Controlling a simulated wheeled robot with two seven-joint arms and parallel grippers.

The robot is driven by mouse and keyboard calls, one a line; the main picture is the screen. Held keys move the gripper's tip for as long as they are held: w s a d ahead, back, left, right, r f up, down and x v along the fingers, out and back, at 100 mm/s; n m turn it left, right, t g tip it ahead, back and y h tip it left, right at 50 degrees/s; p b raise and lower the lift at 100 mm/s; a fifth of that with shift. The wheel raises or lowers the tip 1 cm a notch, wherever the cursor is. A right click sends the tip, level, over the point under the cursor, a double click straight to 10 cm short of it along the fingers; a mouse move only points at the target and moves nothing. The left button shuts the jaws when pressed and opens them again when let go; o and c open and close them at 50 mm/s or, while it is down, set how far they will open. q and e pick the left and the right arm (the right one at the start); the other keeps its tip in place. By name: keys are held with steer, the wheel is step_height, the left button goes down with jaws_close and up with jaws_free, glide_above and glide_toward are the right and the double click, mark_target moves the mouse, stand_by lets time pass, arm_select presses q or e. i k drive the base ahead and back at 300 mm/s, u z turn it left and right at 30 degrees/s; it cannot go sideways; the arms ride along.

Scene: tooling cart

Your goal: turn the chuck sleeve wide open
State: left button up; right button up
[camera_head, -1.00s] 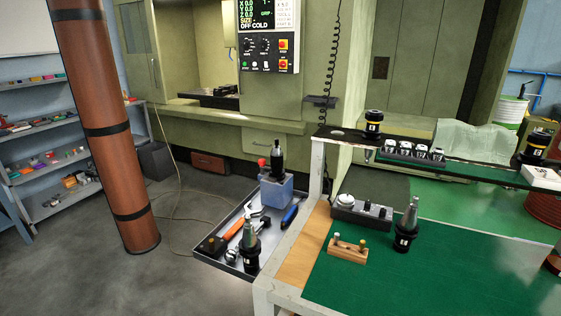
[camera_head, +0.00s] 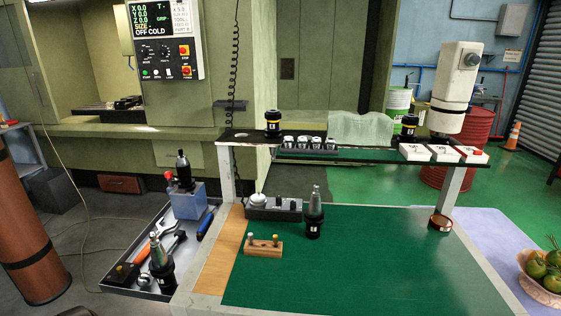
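A tapered tool holder (camera_head: 314,213) with a black lower body stands upright on the green mat (camera_head: 350,265). A second tapered holder (camera_head: 161,265) stands in the grey tray (camera_head: 115,270) at the left. A dark holder (camera_head: 183,168) is upright in a blue block (camera_head: 187,200) with a red knob beside it. Black holders with yellow rings stand on the raised shelf, one at its left (camera_head: 273,123) and one further right (camera_head: 407,127). I cannot tell which holder carries the chuck sleeve or how far it is turned. Neither gripper is in view.
The shelf (camera_head: 245,137) overhangs the mat's back edge. A brown column (camera_head: 30,225) stands left. The mat's front and right are clear.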

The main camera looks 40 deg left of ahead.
mark_target(183, 169)
steer(key=z, duration=2.15)
steer(key=k, duration=1.75)
steer(key=u, duration=1.7)
